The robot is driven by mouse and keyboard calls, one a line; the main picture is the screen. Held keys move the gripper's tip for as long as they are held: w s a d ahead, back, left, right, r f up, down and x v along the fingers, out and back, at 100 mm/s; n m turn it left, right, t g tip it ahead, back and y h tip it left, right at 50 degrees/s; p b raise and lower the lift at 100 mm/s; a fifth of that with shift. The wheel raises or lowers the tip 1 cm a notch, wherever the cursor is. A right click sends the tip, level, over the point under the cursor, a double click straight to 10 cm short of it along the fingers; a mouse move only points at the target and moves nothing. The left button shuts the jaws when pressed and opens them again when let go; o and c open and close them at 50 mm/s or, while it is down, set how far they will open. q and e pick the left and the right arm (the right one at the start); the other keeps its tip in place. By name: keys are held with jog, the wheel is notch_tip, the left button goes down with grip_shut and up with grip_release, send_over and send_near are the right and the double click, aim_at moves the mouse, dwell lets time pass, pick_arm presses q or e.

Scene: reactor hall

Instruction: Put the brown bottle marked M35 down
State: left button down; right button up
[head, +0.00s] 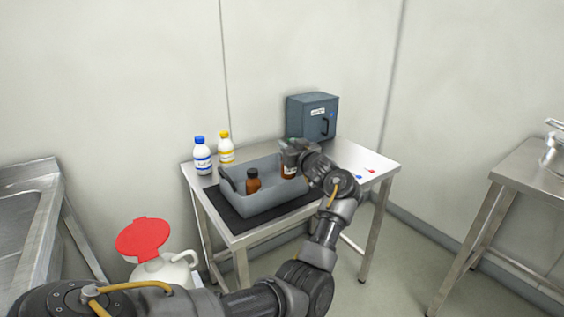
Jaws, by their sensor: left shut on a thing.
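My left gripper (291,156) is shut on a brown bottle (289,172) with a pale label. The bottle is upright over the right part of a grey open bin (262,206), partly hidden by the gripper. I cannot tell whether its base touches the bin floor, and I cannot read its marking. A second brown bottle (253,184) with a dark cap stands in the left part of the bin. My right gripper is not in view.
The bin stands on a dark mat (227,212) on a steel table (378,166). Two white bottles, one blue-capped (202,158), one yellow-capped (226,150), stand behind left. A blue-grey box (312,117) stands at the back. A white jug (165,271) with a red top is in front.

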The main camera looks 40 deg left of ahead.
pick_arm(q)
jog(key=shift+a+f, duration=0.7)
jog(key=shift+f, duration=0.05)
jog(key=f, duration=0.2)
jog(key=a+f, duration=0.1)
jog(key=f, duration=0.1)
jog(key=shift+a+f, duration=0.2)
jog(key=shift+f, duration=0.3)
jog(key=c, duration=1.5)
grip_release()
jog(key=shift+f, duration=0.15)
jog(key=o, duration=0.4)
jog(key=shift+o, duration=0.2)
